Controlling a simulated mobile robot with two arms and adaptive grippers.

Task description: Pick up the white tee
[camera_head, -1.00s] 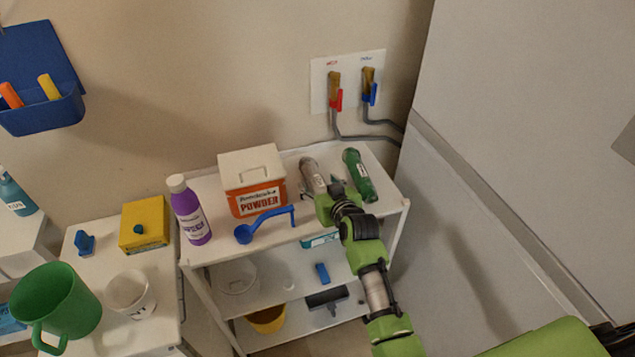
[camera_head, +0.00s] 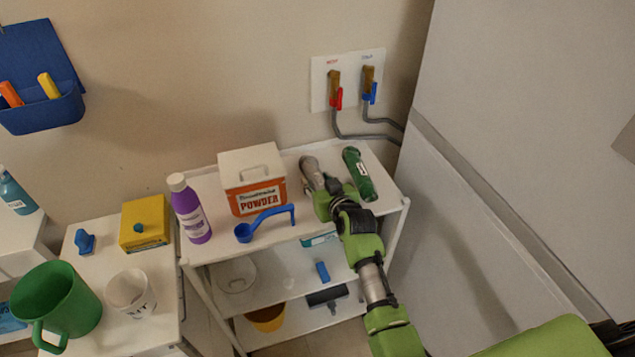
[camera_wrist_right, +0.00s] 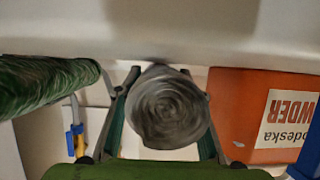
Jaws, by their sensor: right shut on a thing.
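The white tee is a rolled-up, greyish-white bundle (camera_head: 311,171) lying on the top shelf of the white cart, between the powder box and a green roll. In the right wrist view the end of the roll (camera_wrist_right: 167,106) faces me, with a finger on each side of it. My right gripper (camera_head: 320,188) is shut on the near end of the roll. The roll still appears to rest on the shelf. Most of the fingers are hard to make out in the head view. My left gripper is not in view.
A green roll (camera_head: 358,174) lies close on the right. The wall with two taps (camera_head: 348,82) is behind. A tall grey panel (camera_head: 500,150) stands right of the cart.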

